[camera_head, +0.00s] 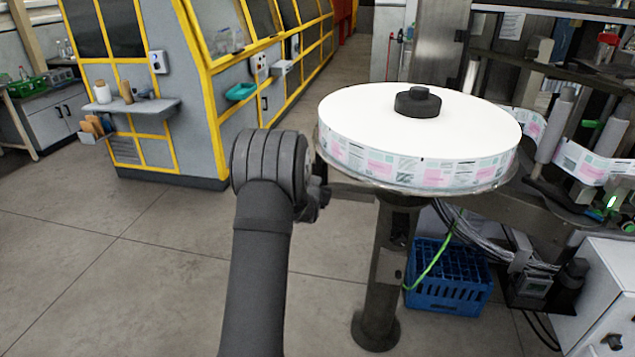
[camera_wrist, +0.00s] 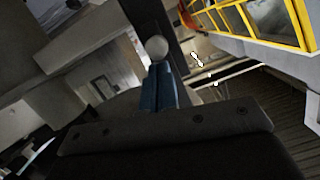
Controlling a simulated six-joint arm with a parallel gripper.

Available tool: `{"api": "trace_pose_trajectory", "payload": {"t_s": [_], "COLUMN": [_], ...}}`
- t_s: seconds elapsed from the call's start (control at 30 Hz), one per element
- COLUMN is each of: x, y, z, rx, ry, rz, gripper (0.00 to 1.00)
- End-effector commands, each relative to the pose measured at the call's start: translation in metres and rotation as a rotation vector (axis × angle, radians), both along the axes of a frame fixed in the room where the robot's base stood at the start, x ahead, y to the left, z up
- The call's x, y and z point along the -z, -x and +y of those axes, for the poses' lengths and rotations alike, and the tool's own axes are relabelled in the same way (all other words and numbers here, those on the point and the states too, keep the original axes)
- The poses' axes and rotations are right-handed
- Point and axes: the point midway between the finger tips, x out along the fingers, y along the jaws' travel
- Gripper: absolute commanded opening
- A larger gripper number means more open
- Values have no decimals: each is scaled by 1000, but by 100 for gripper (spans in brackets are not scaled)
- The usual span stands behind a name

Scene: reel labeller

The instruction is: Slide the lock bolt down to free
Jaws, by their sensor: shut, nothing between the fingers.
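In the wrist view my gripper (camera_wrist: 158,72) has its blue fingers shut together, with nothing held between them. A pale grey round knob (camera_wrist: 157,48) shows just beyond the fingertips, in front of a dark upright bar; it may be the lock bolt's knob. I cannot tell whether the fingertips touch it. In the head view my dark wrist stands at the left edge of the label reel (camera_head: 420,145) and hides the fingers. No lock bolt can be made out there. The reel lies flat on its round plate, with a black hub (camera_head: 418,101) on top.
A post (camera_head: 383,270) carries the reel plate. A blue crate (camera_head: 447,280) and cables stand beside it. The label web runs right to rollers (camera_head: 556,125). A grey and yellow cabinet (camera_head: 190,90) with a shelf (camera_head: 130,107) stands at the left. The floor at lower left is clear.

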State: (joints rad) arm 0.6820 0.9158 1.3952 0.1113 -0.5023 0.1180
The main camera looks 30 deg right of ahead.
Motion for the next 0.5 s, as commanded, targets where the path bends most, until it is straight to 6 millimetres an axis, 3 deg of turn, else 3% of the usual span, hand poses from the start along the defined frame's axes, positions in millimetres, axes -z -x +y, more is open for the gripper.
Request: {"api": "trace_pose_trajectory", "payload": {"t_s": [0.5], "x": [-21], "y": [59], "z": [53], "rx": [0], "ry": [2], "rz": [-2], "gripper": [0]}}
